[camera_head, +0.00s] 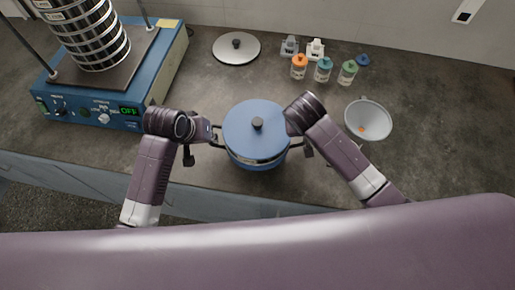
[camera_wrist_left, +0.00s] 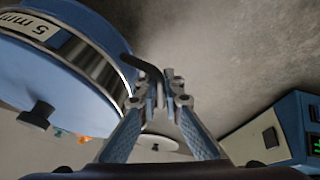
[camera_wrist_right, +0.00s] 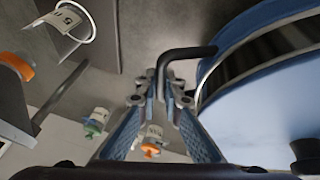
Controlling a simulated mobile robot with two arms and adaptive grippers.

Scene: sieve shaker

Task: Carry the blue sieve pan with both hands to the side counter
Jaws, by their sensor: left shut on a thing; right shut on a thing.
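The blue sieve pan (camera_head: 256,132) has a blue lid with a black knob and a dark handle on each side. It is over the counter near its front edge in the head view. My left gripper (camera_head: 212,134) is shut on the pan's left handle (camera_wrist_left: 140,64). My right gripper (camera_head: 300,148) is shut on the right handle (camera_wrist_right: 186,54). The pan's 5 mm label shows in the left wrist view (camera_wrist_left: 32,27). I cannot tell whether the pan touches the counter.
A blue shaker (camera_head: 110,112) with a sieve stack (camera_head: 92,35) stands at left. A round lid (camera_head: 236,48), several capped bottles (camera_head: 322,69) and a white bowl (camera_head: 369,119) stand behind and right. The counter (camera_head: 205,85) has bare room between shaker and pan.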

